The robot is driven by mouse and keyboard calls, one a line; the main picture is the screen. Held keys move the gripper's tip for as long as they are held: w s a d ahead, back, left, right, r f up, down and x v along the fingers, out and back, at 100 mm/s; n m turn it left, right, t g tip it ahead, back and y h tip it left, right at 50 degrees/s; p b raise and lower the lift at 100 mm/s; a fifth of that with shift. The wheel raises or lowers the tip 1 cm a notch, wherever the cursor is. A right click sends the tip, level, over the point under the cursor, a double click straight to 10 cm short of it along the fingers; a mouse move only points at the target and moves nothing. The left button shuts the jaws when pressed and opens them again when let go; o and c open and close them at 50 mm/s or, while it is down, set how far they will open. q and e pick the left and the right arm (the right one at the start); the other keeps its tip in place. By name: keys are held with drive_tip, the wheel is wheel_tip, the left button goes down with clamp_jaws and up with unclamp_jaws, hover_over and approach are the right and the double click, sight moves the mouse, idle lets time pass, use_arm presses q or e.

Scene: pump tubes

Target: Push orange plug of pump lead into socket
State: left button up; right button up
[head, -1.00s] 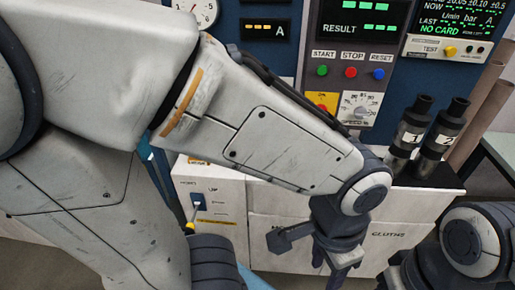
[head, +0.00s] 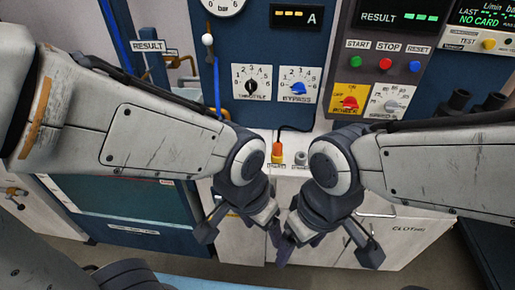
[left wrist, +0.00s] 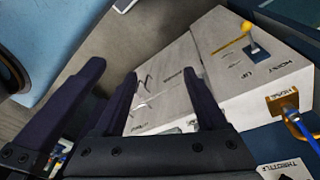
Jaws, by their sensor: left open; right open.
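An orange plug (head: 277,155) on a black lead shows in the head view on the white top in front of the blue panel, between my two wrists. A small grey round fitting (head: 301,155) sits just right of it, and may be a socket. I cannot tell whether the plug is seated in anything. My left gripper (head: 240,235) is open and empty, below and left of the plug. Its fingers (left wrist: 143,75) show in the left wrist view with nothing between them. My right gripper (head: 328,250) is open and empty, below and right of the plug, close beside the left one.
The panel carries a throttle dial (head: 251,84), a blue bypass knob (head: 298,88) and a red power knob (head: 349,102). White cabinet fronts (head: 405,240) stand below. The left wrist view shows a yellow-knobbed hoist lever (left wrist: 248,30) and a blue hose (left wrist: 302,130) at an orange plate.

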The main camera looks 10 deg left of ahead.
use_arm(q)
drive_tip(key=w+d+f+n+t+h, duration=0.1)
drive_tip(key=w+d+f+t, duration=0.1)
drive_tip(key=w+d+f, duration=0.4)
drive_tip(key=n+t+h+b, duration=0.1)
drive_tip(key=n+t+b, duration=0.25)
drive_tip(key=t, duration=0.85)
approach(276, 153)
drive_tip(key=d+f, duration=0.1)
drive_tip(key=w+d+f, duration=0.1)
drive_tip(key=f, duration=0.1)
drive_tip(key=shift+w+d, duration=0.25)
drive_tip(key=shift+w, duration=0.05)
drive_tip(key=w+t, duration=0.1)
drive_tip(key=w, duration=0.1)
drive_tip(key=w+r+t, duration=0.1)
drive_tip(key=w, duration=0.1)
drive_tip(key=shift+w+a+p, duration=0.1)
drive_tip(key=shift+a+p, duration=0.1)
drive_tip(key=shift+p, duration=0.1)
drive_tip(key=x, duration=0.2)
drive_tip(key=p+x, duration=0.1)
drive_tip(key=x, duration=0.2)
drive_tip(key=shift+a+r, duration=0.15)
drive_tip(key=shift+a, duration=0.1)
drive_tip(key=shift+w+d, duration=0.1)
drive_tip(key=shift+w, duration=0.15)
clamp_jaws()
